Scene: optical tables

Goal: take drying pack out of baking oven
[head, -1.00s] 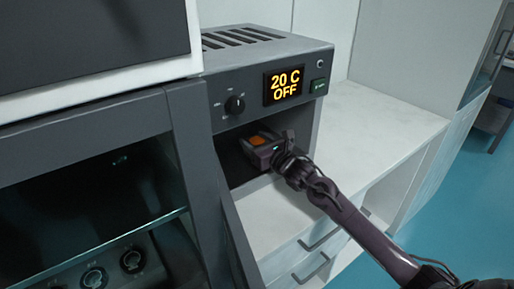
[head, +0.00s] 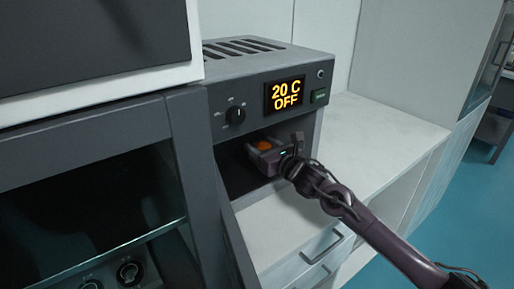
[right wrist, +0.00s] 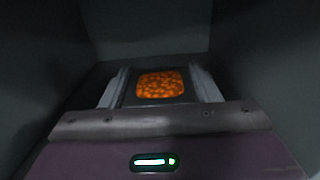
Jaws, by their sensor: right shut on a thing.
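The baking oven (head: 225,95) stands on a white counter with its chamber open at the front. Its display reads 20 C and OFF. My right gripper (head: 270,157) reaches into the chamber from the right and is shut on the drying pack, whose orange window (head: 264,145) shows between the fingers. In the right wrist view the pack's window with orange beads (right wrist: 160,85) sits between the two grey fingers, with dark chamber walls around it. The pack's lower part is hidden by the gripper. My left gripper is not in view.
A dark open door panel (head: 239,245) hangs at the left of the oven mouth. A dark glass-fronted cabinet (head: 80,195) stands close on the left. The white counter (head: 375,128) right of the oven is clear.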

